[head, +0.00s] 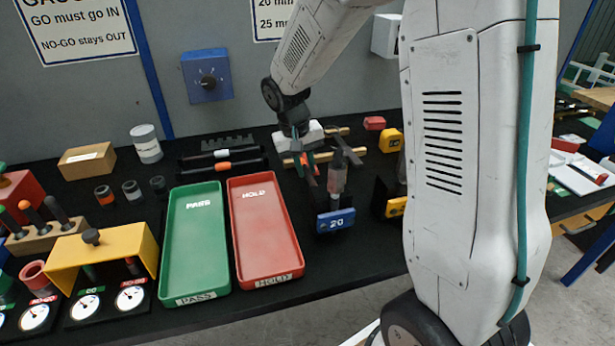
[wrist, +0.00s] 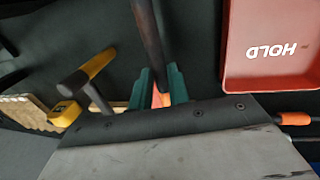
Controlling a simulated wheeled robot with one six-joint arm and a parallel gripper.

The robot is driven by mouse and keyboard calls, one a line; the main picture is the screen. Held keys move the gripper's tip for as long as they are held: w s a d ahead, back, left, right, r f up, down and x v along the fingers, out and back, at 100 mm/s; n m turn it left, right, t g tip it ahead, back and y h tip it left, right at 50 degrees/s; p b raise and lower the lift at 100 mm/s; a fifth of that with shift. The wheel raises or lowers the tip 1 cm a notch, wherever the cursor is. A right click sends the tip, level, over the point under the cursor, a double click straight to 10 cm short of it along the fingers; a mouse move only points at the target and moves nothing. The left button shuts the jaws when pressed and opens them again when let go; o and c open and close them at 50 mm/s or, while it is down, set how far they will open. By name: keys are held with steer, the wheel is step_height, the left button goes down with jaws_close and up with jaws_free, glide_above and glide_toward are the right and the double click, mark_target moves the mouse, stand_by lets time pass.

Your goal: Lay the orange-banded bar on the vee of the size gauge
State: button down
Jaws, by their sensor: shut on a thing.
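My gripper (head: 305,158) is shut on the orange-banded bar (wrist: 148,35). In the wrist view its teal fingertips (wrist: 160,88) close around the bar at the orange band, and the dark bar extends away from them. In the head view the gripper hangs over the bench behind and left of the size gauge. The gauge with a blue block marked 20 (head: 336,220) stands right of the red tray. Its upper part is partly overlapped by dark shapes, so the vee is not clear. The bar appears apart from the gauge, but this is hard to tell.
The red HOLD tray (head: 288,278) and green PASS tray (head: 170,250) lie left of the gauge. A second gauge with a yellow block (head: 396,207) is partly behind my arm. Bars on a rack (head: 222,166), a hammer (head: 347,150) and a yellow tape measure (head: 391,140) lie behind.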

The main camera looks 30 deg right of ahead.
steer(key=shift+f, duration=1.9)
steer(key=shift+f, duration=0.1)
steer(key=c, duration=1.3)
jaws_free()
steer(key=shift+c, duration=0.2)
